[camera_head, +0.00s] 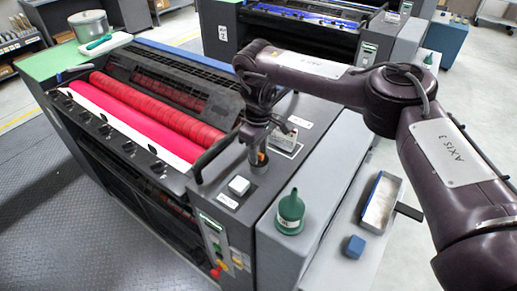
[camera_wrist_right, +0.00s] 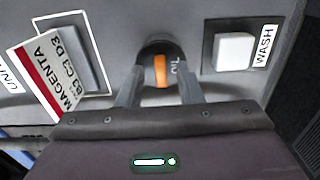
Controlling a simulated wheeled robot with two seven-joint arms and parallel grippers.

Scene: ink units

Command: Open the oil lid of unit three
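The oil lid (camera_wrist_right: 160,72) is a dark round cap with an orange bar across it, set in the grey top of the printing unit; part of an "OIL" label shows beside it. In the head view only its orange part (camera_head: 262,157) shows, under my right gripper (camera_head: 259,146). In the wrist view the two fingers of my right gripper (camera_wrist_right: 161,82) stand on either side of the cap, at its edges. I cannot tell whether they touch it. My left gripper is not in view.
A white WASH button (camera_wrist_right: 235,50) sits right of the lid. A MAGENTA label plate (camera_wrist_right: 50,75) stands left. Red rollers (camera_head: 160,112) lie left.

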